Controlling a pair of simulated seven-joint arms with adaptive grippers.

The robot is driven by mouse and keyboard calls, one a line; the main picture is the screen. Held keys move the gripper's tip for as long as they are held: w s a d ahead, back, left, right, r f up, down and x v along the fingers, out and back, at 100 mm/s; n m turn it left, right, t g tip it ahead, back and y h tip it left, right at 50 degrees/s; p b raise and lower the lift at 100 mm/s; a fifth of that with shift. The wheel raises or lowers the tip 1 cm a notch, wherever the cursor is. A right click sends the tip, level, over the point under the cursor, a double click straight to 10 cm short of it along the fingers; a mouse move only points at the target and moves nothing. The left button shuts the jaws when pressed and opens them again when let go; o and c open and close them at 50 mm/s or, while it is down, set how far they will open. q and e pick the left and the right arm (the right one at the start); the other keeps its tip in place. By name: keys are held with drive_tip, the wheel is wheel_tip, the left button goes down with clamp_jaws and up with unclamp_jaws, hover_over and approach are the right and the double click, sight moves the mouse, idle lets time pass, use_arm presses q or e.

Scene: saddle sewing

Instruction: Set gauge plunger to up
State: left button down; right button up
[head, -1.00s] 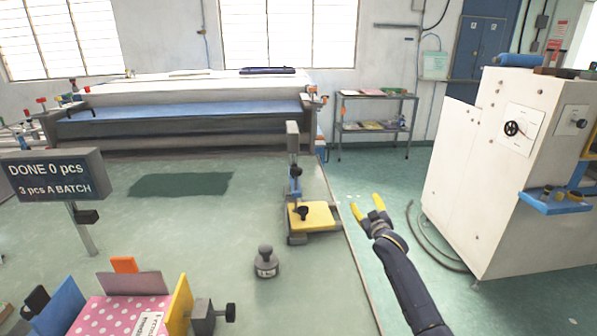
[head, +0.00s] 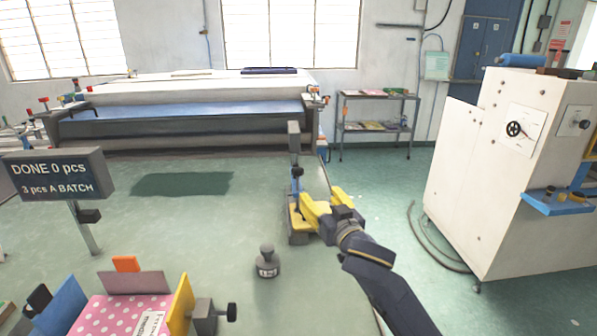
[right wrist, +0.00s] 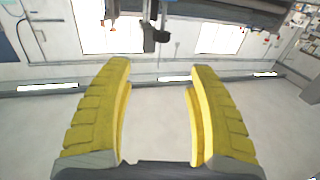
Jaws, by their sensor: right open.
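The gauge (head: 294,150) stands upright near the table's right edge, a grey post over a yellow base plate (head: 293,222). A dark blue and black piece (head: 297,172), perhaps the plunger, sits partway up the post. My right gripper (head: 318,197) is open and empty, its yellow fingers overlapping the base in the head view and hiding much of it. In the right wrist view the open fingers (right wrist: 160,66) frame an empty gap; a grey post (right wrist: 148,36) with a dark knob (right wrist: 161,36) shows beyond the tips. My left gripper is not in view.
A grey weight (head: 266,262) stands on the table left of the gauge. A pink dotted block (head: 110,315) sits in a fixture at front left, below a batch sign (head: 55,176). A white machine (head: 480,180) stands at right.

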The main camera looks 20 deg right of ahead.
sight(300, 173)
drive_tip(key=w, duration=1.1)
drive_tip(key=w+a, duration=0.1)
drive_tip(key=w, duration=0.5)
drive_tip(key=shift+r, duration=0.1)
